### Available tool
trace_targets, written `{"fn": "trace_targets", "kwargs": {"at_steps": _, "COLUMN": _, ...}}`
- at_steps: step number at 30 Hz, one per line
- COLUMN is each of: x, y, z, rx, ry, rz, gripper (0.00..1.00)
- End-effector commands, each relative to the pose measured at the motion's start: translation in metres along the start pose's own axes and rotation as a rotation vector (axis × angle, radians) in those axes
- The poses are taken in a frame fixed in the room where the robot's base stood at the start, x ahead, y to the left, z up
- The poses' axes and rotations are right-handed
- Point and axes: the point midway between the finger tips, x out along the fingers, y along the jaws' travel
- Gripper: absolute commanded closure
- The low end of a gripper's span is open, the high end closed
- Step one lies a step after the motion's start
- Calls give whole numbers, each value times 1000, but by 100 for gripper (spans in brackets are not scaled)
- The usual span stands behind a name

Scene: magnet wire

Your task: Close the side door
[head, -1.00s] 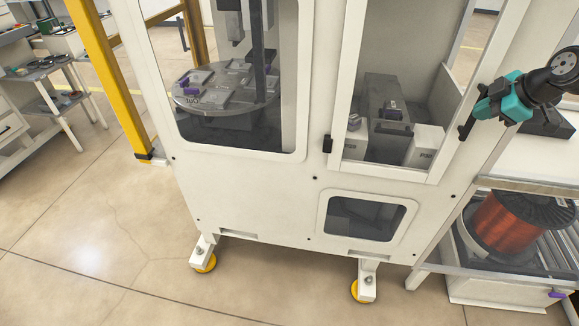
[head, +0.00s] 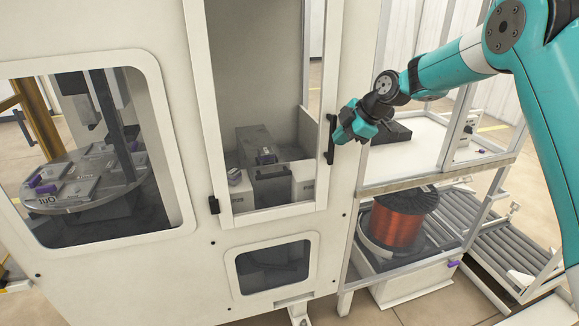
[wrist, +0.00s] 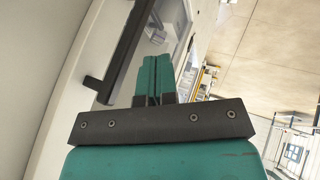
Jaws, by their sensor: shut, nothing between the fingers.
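The side door (head: 208,110) is a tall white frame with a clear pane on the front of the white machine. It looks flush or nearly flush with the machine front; I cannot tell whether a small gap remains. Its black bar handle (head: 331,140) is upright on the right edge, and a black hinge (head: 213,205) is at the lower left. My gripper (head: 341,134) is shut and empty, right beside the handle on its right. In the wrist view the teal fingers (wrist: 154,62) are together, and the handle (wrist: 122,50) lies left of them. I cannot tell whether they touch.
Right of the machine is a rack with a white shelf (head: 420,150) and a copper wire spool (head: 397,222) below. A roller conveyor (head: 500,250) is at the far right. A round table (head: 90,190) with trays shows through the left window.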

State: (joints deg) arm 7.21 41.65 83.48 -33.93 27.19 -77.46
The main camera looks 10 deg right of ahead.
Motion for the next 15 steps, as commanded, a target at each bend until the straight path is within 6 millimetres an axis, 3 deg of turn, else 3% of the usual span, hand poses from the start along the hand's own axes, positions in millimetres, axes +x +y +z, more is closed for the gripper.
{"fn": "trace_targets", "kwargs": {"at_steps": 2, "x": -3, "y": -13, "z": -1, "rx": -6, "ry": 4, "rz": -4, "gripper": 100}}
{"fn": "trace_targets", "kwargs": {"at_steps": 9, "x": -60, "y": -12, "z": -10, "rx": -13, "ry": 9, "rz": -11, "gripper": 100}}
{"fn": "trace_targets", "kwargs": {"at_steps": 15, "x": -88, "y": -12, "z": -12, "rx": -13, "ry": 11, "rz": -17, "gripper": 100}}
